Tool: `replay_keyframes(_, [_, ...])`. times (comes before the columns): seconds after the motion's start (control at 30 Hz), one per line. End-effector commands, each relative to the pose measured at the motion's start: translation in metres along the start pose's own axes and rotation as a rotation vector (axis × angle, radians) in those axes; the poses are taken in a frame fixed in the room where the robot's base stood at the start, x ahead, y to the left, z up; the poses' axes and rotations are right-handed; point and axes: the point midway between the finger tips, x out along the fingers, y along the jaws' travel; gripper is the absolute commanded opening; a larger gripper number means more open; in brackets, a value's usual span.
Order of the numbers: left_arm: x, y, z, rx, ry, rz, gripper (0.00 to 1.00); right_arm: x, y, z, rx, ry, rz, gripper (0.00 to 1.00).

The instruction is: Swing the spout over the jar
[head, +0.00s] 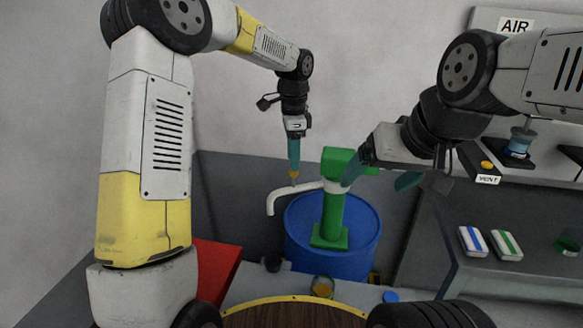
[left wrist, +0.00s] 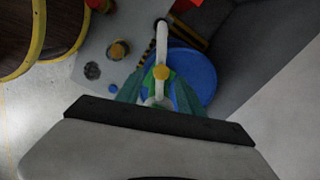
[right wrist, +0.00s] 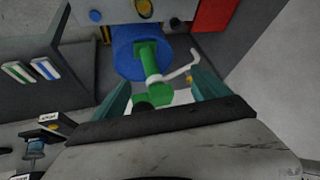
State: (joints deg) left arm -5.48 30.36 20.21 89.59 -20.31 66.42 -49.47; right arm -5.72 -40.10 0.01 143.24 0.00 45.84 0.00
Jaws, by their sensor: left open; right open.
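The white hooked spout (head: 292,189) reaches left from a green stand (head: 333,215) and its end bends down. It also shows in the left wrist view (left wrist: 162,45) and the right wrist view (right wrist: 178,73). A yellow knob (left wrist: 161,72) sits on the spout. My left gripper (head: 293,180) points down over the spout, open, with the knob between its fingers in the left wrist view; contact is unclear. My right gripper (head: 382,176) is open beside the green stand's top. A small amber-topped round object (head: 322,287), possibly the jar, stands on the grey surface in front.
A dark round object (head: 272,263) and a blue cap (head: 390,296) are on the grey surface. A red block (head: 215,268) is at left. A grey bench (head: 520,270) at right holds small packs.

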Motion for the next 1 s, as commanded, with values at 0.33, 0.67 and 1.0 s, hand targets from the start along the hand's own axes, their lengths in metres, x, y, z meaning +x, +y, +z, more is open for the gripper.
replay_keyframes(0.33, [0.043, -0.001, -0.002, 0.015, -0.004, 0.01, 0.44, 0.0, 0.0, 0.0, 0.0, 0.0, 0.0, 0.86])
replay_keyframes(0.67, [0.08, -0.001, -0.002, 0.012, -0.002, 0.007, 0.44, 0.0, 0.0, 0.0, 0.0, 0.0, 0.0, 0.86])
replay_keyframes(1.0, [0.082, -0.001, -0.002, 0.012, -0.002, 0.006, 0.35, 0.0, 0.0, 0.0, 0.0, 0.0, 0.0, 0.86])
